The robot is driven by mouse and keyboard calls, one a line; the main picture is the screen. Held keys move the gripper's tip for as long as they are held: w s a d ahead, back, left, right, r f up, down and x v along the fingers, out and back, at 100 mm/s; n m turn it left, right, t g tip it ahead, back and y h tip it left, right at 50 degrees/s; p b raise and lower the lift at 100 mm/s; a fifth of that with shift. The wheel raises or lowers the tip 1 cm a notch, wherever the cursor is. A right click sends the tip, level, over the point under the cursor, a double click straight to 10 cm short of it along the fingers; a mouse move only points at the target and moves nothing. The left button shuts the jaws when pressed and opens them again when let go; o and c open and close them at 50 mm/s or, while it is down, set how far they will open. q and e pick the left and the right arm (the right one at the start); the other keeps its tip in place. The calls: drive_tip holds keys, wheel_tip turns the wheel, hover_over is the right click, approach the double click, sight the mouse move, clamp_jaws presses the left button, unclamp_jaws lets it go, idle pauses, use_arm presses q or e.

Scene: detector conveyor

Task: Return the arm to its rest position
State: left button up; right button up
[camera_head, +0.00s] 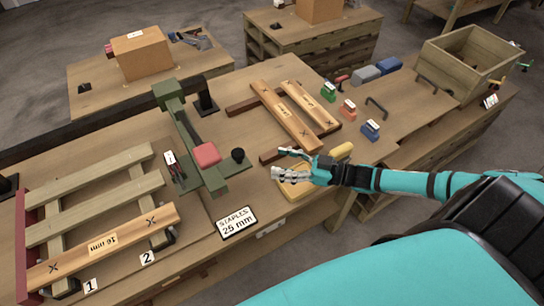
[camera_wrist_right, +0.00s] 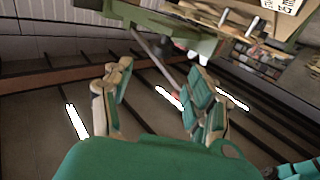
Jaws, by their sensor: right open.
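My right arm comes in from the right in the head view, and its gripper (camera_head: 292,165) hangs over the front edge of the workbench, near a yellow item. In the right wrist view the two fingers of the right gripper (camera_wrist_right: 155,105) are spread apart with nothing between them. The background there is a tilted view of a dark slatted surface and part of a green object (camera_wrist_right: 170,25).
The workbench holds a green press-like device (camera_head: 190,130) with a red pad, a slatted wooden frame (camera_head: 100,205), a "STAPLES 25 mm" sign (camera_head: 236,222), marked planks (camera_head: 285,115) and small coloured blocks (camera_head: 370,130). A wooden crate (camera_head: 470,60) stands at the back right.

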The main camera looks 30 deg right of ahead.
idle(0.5)
